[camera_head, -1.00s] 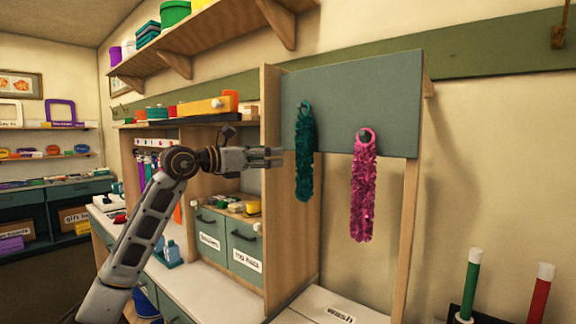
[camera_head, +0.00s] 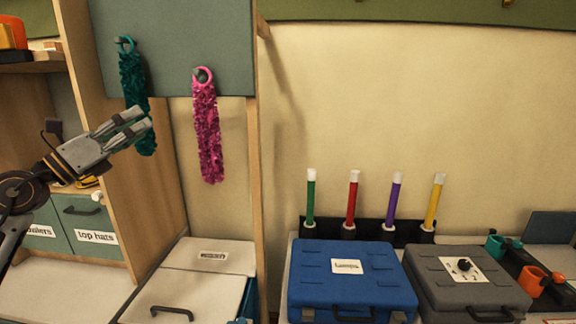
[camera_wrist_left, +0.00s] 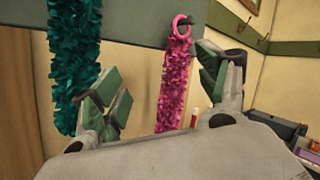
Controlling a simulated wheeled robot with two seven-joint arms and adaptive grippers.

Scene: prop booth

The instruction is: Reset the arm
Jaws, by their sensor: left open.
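My left gripper (camera_head: 136,122) comes in from the left in the head view. It is open and empty, its fingers pointing right, in front of the lower part of the teal garland (camera_head: 132,80). In the left wrist view the two fingers (camera_wrist_left: 160,95) are spread apart with nothing between them that I can see held. The pink garland (camera_head: 207,130) hangs by a ring to the right of the gripper; it also shows between the fingers in the left wrist view (camera_wrist_left: 174,85), further back. My right gripper is not in view.
Both garlands hang on a grey-green board (camera_head: 190,40). Below right are a blue case (camera_head: 310,265), a grey case (camera_head: 440,265) and several coloured sticks in a black rack (camera_head: 370,228). A wooden cabinet (camera_head: 120,190) stands beside the gripper. The wall area at right is clear.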

